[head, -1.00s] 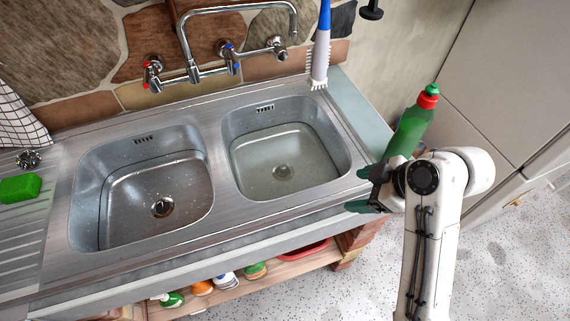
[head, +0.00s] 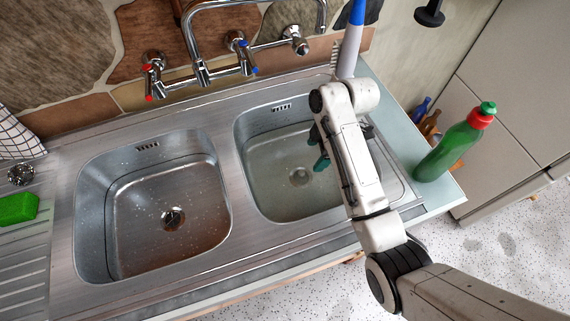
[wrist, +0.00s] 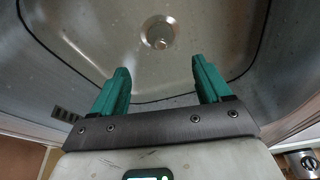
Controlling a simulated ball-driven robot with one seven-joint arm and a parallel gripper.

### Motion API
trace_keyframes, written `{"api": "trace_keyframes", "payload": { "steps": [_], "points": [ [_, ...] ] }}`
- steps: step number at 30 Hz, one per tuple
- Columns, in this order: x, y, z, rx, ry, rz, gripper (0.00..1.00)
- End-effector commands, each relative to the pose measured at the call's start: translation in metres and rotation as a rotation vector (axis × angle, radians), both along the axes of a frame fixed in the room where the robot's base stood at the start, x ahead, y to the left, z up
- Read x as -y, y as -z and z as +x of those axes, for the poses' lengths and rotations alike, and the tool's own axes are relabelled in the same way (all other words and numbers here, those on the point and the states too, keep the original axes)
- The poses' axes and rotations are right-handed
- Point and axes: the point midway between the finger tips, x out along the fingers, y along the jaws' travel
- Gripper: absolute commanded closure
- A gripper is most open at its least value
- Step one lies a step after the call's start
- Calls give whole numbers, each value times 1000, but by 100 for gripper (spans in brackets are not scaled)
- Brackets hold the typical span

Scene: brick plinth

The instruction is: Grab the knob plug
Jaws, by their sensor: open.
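The knob plug (head: 299,176) sits over the drain on the floor of the right basin (head: 251,172), under shallow clear water. In the wrist view the plug (wrist: 160,36) is a small round disc with a knob, a little above the middle of the gap between my fingertips. My gripper (head: 318,148) is over the right basin, above the plug and apart from it. Its two green fingers (wrist: 161,68) are spread open with nothing between them. My arm hides part of the basin's right side in the head view.
The left basin (head: 88,218) is empty with an open drain (head: 173,218). A tap (head: 203,72) stands behind the basins. A brush (head: 351,45) stands at the back right. A green bottle (head: 450,150) stands on the right ledge. A green sponge (head: 17,208) lies at the left.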

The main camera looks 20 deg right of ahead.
Motion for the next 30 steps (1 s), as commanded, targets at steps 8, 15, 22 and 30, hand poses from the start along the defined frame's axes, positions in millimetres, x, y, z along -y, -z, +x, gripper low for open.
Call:
{"api": "trace_keyframes", "payload": {
  "steps": [8, 15, 22, 30],
  "points": [
    [-6, 32, 0, -15, -9, -10, 23],
    [-12, 56, 2, -11, -9, -10, 23],
    [-20, 76, 0, -14, -10, -9, 23],
    [-28, 105, 1, -10, -8, -9, 23]
  ]
}}
